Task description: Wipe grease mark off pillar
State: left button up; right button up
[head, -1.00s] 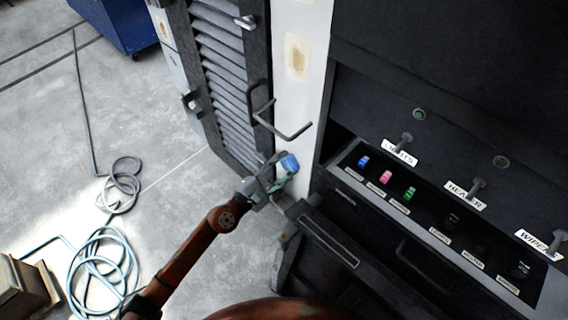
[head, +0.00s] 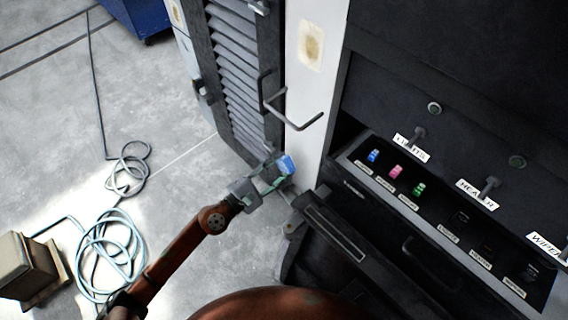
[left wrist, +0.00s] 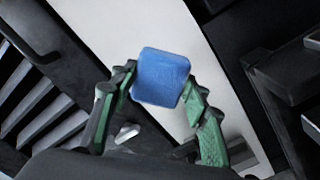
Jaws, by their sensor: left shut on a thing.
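The grease mark (head: 311,45) is a yellow-brown smear on the upper part of the white pillar (head: 300,85). The pillar also shows behind the gripper in the left wrist view (left wrist: 112,22). My left gripper (head: 279,171) is shut on a blue block-like wiper (head: 287,164), held low in front of the pillar and well below the mark. In the left wrist view the blue wiper (left wrist: 161,77) sits between the green-padded fingers. I cannot tell whether it touches the pillar. The mark is out of the wrist view. My right gripper is not in view.
A bent grab handle (head: 293,115) sticks out between wiper and mark. A dark louvred door (head: 236,75) stands left of the pillar. A dark panel with labelled switches (head: 440,220) is to the right. A coiled hose (head: 112,255) lies on the floor.

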pick_arm(q)
jog(key=shift+a, duration=0.1)
jog(key=shift+b+v, duration=0.3)
jog(key=shift+v, duration=0.65)
jog(key=shift+s+a, duration=0.35)
jog(key=shift+s, duration=0.05)
jog(key=shift+s+r, duration=0.1)
